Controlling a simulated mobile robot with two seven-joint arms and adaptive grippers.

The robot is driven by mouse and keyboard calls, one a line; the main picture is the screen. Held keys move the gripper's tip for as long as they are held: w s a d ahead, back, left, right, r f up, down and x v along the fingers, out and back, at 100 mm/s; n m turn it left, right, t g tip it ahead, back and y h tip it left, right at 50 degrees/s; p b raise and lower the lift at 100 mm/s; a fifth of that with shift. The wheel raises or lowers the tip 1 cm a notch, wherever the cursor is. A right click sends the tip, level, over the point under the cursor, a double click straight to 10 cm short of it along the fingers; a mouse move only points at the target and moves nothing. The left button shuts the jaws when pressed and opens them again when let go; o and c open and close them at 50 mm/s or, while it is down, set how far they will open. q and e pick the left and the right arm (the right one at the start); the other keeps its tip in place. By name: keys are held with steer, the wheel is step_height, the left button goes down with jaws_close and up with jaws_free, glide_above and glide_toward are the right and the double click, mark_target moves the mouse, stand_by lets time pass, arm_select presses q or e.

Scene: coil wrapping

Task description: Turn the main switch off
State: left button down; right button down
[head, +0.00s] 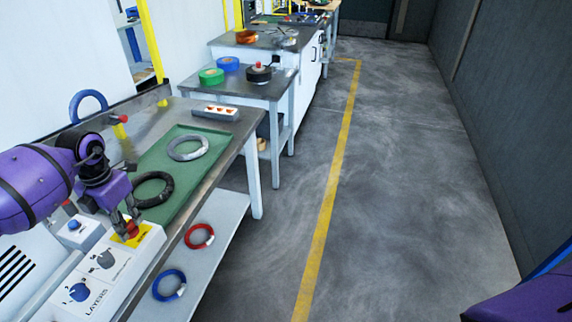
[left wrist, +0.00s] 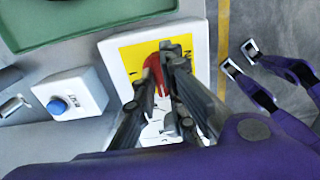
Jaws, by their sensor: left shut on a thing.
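The main switch is a red knob (head: 131,230) on a yellow plate (head: 147,238) at the far end of the white control box. My left gripper (head: 130,226) reaches down over it and is shut on the red knob. The left wrist view shows the red knob (left wrist: 153,72) between the fingers, on the yellow plate (left wrist: 131,56). The fingers partly hide the knob and the plate's lettering, so its setting is unclear. My right gripper (left wrist: 240,57) shows at the right of the left wrist view, with its two fingertips apart, empty over the floor.
The box also carries the LAYERS dial (head: 79,292) and another dark dial (head: 106,259). A small box with a blue button (head: 74,225) stands beside it. A green mat (head: 165,150) bears black and grey coils. Red and blue coils lie on the lower shelf. The aisle is clear.

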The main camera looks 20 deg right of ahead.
mark_target(126, 225)
arm_select(q)
steer(key=c, duration=1.8)
jaws_free()
steer(key=shift+r, duration=0.25)
step_height(126, 225, up, 12)
steer(key=shift+f, duration=0.25)
arm_select(e)
steer(key=shift+w+a+r, duration=0.1)
steer(key=shift+w+r, duration=0.05)
steer(key=shift+w, duration=0.5)
